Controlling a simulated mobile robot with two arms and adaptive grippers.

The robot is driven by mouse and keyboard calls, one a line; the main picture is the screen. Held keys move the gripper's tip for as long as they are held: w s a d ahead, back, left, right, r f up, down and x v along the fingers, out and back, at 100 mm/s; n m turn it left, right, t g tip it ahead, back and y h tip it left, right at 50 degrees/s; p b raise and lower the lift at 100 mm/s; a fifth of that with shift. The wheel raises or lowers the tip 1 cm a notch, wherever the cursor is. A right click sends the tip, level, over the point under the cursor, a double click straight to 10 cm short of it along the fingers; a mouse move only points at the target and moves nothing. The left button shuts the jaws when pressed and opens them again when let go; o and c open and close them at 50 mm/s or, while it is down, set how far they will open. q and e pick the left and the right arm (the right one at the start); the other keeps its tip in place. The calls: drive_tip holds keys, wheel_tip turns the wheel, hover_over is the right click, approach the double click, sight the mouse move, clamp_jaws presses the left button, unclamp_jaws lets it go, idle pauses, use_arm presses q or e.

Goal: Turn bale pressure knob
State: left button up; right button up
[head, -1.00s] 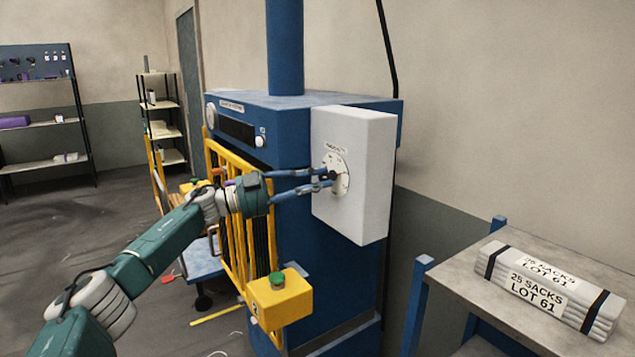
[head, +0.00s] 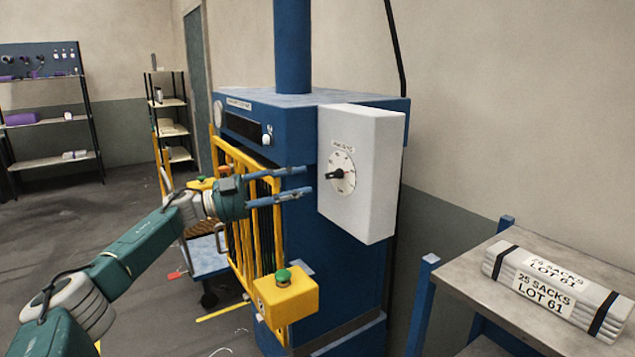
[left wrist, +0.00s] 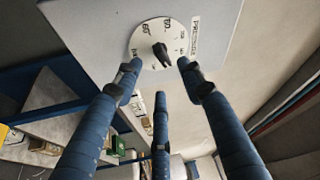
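The pressure knob is a black pointer knob (head: 335,175) on a round white dial (head: 342,164) with printed marks. The dial is on the front of a white box (head: 366,200) fixed to the blue baling press (head: 315,215). My left gripper (head: 308,181) is open and empty, with its blue fingers pointing at the dial and a small gap before the knob. In the left wrist view the knob (left wrist: 161,52) shows beyond the spread fingers (left wrist: 160,85), untouched. My right gripper is not in view.
A yellow guard gate (head: 250,205) and a yellow button box with a green button (head: 285,292) are on the press front, close to my left arm. A table (head: 450,275) with bundled sacks (head: 555,285) stands at the right. Shelves (head: 50,160) are at the back left.

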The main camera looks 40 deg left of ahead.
use_arm(q)
drive_tip(key=shift+v, duration=2.7)
